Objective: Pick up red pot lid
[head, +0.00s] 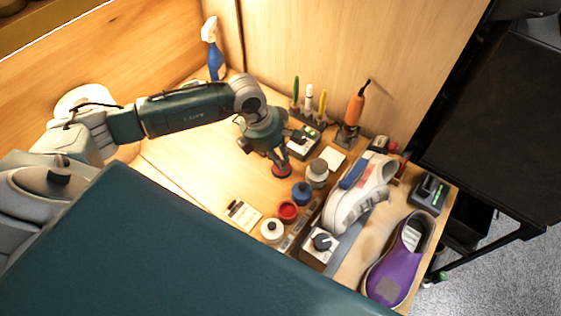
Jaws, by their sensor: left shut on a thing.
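My left gripper (284,162) points down at the table, left of the row of small pots, and is shut on the red pot lid (282,171). The lid is a small red disc under the fingertips. I cannot tell whether it touches the table. The red pot (288,211) stands open below and slightly right of it, with red showing inside. My right gripper is not in view.
A blue-lidded pot (302,192), a grey-lidded pot (317,173) and a white pot (271,231) stand close by. A white sneaker (357,194) and a purple shoe (399,262) are to the right. A blue spray bottle (214,55) stands behind. The table left of the gripper (205,165) is clear.

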